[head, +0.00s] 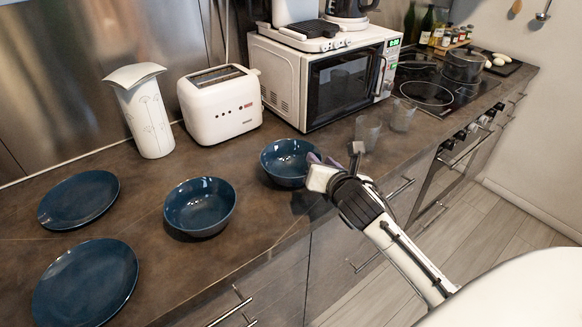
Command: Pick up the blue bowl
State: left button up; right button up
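Two blue bowls stand upright on the brown counter. One blue bowl (200,207) is left of centre, with nothing near its rim. The other blue bowl (284,163) is further back and to the right, in front of the microwave. My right gripper (332,160) is at the right rim of this further bowl, its arm reaching in from the lower right. Its fingertips overlap the rim in the picture; I cannot tell whether they touch it or how far apart they are. Both bowls look empty. My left gripper is not in view.
Two blue plates (80,199) (86,283) lie at the left. A white vase (146,118), a toaster (220,108) and a microwave (323,82) stand behind the bowls. Two glasses (367,133) (402,116) stand just beyond my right gripper. Drawer handles (231,306) stick out below the counter edge.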

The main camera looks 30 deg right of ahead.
jog(key=shift+w+d+f, duration=0.1)
jog(key=shift+w+d, duration=0.05)
jog(key=shift+w, duration=0.2)
grip_shut()
